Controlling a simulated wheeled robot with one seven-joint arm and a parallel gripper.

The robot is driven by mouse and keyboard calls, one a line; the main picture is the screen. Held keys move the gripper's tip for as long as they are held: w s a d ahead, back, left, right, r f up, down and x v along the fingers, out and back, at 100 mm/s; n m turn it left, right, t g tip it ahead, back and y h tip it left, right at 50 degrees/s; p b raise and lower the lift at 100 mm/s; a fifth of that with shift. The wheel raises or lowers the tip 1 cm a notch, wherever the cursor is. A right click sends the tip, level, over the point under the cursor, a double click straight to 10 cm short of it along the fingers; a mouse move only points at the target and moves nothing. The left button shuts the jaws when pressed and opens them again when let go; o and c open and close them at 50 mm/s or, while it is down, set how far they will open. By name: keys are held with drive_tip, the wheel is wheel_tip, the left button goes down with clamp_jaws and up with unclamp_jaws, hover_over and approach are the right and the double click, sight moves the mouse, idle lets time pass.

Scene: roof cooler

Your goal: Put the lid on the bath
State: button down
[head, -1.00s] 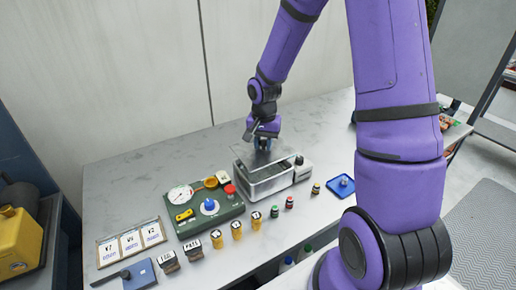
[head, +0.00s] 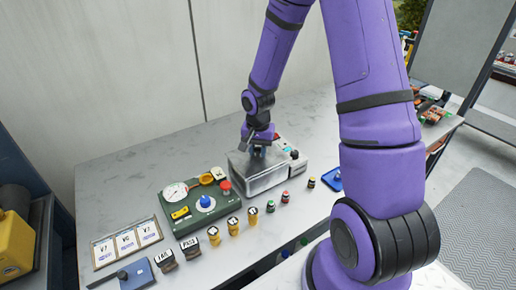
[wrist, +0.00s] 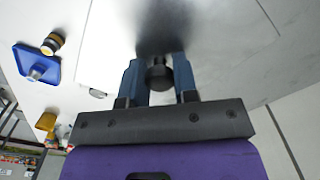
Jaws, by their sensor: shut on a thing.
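The bath (head: 266,183) is a metal box on the table, with a light control unit at its right end. The lid (head: 243,163) is a thin grey sheet lying over the bath's top. I cannot tell whether it rests fully on the rim or sits slightly above it. My gripper (head: 257,150) is above the lid, pointing down. In the wrist view my gripper (wrist: 158,78) is shut on the lid's dark round knob (wrist: 160,75), with a finger on each side. The lid's sheet (wrist: 215,60) spreads around it. The bath's inside is hidden.
A green panel (head: 190,212) with a gauge and knobs stands left of the bath. Small bottles (head: 270,206) and yellow-capped pieces line the front. A blue tray (wrist: 40,65) lies to the right of the bath. The table's back left is clear.

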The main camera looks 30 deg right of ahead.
sight(258, 149)
drive_tip(key=c, duration=0.9)
unclamp_jaws()
drive_tip(key=shift+r, duration=0.1)
wheel_tip(258, 149, up, 13)
drive_tip(key=s+a+r+n+t+h, duration=0.15)
drive_tip(key=s+a+r+n, duration=0.25)
drive_tip(key=s+r, duration=0.7)
drive_tip(key=s+a+r+n+t, duration=0.1)
drive_tip(key=s+r, duration=0.2)
drive_tip(key=s, duration=0.1)
drive_tip(key=s+r+n+t+y, duration=0.1)
drive_tip(key=s+r+n, duration=0.1)
drive_tip(key=s+r, duration=0.1)
drive_tip(key=s+a+r+n+t, duration=0.1)
drive_tip(key=s+r+n+t, duration=0.1)
drive_tip(key=s, duration=0.3)
drive_tip(key=shift+s+a+r+y, duration=0.25)
drive_tip(key=shift+s+a+r, duration=0.05)
drive_tip(key=shift+s+r, duration=0.1)
